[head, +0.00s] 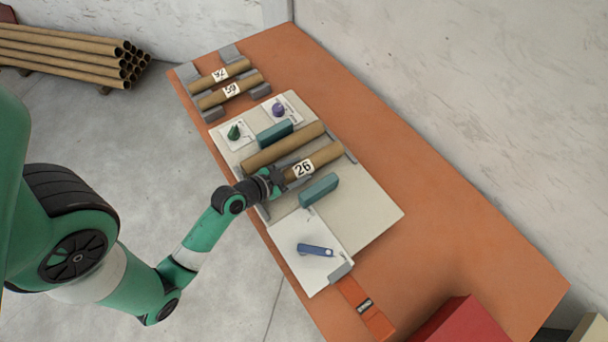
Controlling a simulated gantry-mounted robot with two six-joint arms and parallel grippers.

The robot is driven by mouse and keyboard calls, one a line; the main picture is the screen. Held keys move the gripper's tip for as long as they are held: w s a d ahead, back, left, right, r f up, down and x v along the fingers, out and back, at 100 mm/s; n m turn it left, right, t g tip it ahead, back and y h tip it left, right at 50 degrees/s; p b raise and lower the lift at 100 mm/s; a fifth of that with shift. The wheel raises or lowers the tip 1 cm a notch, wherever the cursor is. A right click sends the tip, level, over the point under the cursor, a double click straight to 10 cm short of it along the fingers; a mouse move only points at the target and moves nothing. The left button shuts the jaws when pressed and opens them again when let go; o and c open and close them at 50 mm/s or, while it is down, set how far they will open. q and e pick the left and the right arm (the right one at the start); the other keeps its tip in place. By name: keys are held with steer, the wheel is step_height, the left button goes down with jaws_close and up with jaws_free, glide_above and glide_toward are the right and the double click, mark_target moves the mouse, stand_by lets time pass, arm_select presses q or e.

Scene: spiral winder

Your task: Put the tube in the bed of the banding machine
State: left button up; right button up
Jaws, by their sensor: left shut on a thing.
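A brown cardboard tube labelled 26 (325,158) lies across the cream banding machine (372,215), between two teal blocks. My left gripper (279,179) is shut on this tube near its left end, beside the label. A second brown tube or roller (283,148) lies parallel to it, just behind. I cannot tell whether the tube 26 rests on the bed or is held slightly above it. The gripper hides the tube's left end. My right gripper is not in view.
Two more labelled tubes (231,90) sit on grey supports at the far end of the orange table (400,130). A green knob (234,132), a purple knob (279,109) and a blue lever (315,249) are on the machine. A red box (465,322) stands at the near right.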

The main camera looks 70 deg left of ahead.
arm_select(q)
steer(key=shift+r, duration=0.1)
steer(key=o, duration=1.4)
